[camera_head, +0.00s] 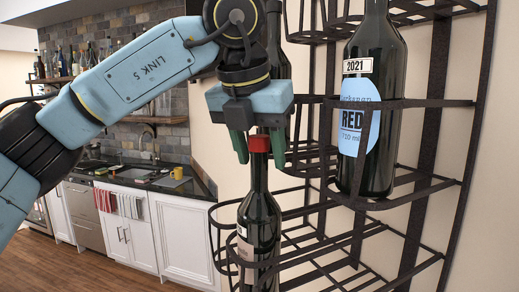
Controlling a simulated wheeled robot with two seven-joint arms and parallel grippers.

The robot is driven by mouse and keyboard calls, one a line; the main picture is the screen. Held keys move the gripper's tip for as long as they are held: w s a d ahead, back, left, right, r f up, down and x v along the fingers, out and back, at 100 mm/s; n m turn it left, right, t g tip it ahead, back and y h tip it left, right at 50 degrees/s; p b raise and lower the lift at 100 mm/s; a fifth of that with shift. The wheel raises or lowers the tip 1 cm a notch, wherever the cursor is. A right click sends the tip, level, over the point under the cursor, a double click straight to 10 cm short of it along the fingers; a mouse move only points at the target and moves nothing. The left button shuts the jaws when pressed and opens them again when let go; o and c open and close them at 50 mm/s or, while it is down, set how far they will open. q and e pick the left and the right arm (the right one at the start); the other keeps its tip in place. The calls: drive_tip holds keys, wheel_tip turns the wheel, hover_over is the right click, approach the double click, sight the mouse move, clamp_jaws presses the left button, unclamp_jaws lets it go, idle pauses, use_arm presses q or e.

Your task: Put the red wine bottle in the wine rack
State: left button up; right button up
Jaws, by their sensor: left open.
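The black metal wine rack (406,187) fills the right side of the head view. A dark bottle with a red cap (259,222) stands upright in a lower basket of the rack, and its label is partly hidden by the rack wire. My left gripper (259,152) points down over this bottle. Its green fingers are open, one on each side of the red cap, with no clear grip on it.
A third dark bottle (279,62) is partly hidden behind my left gripper. A dark counter (200,184) over white cabinets (186,232) runs along the back left, with a yellow mug (178,173) on it. Shelves with several bottles hang above. Wooden floor (75,268) is clear at lower left.

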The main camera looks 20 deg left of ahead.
use_arm(q)
drive_tip(key=v, duration=1.2)
drive_tip(key=shift+r, duration=0.2)
drive_tip(key=shift+w, duration=0.1)
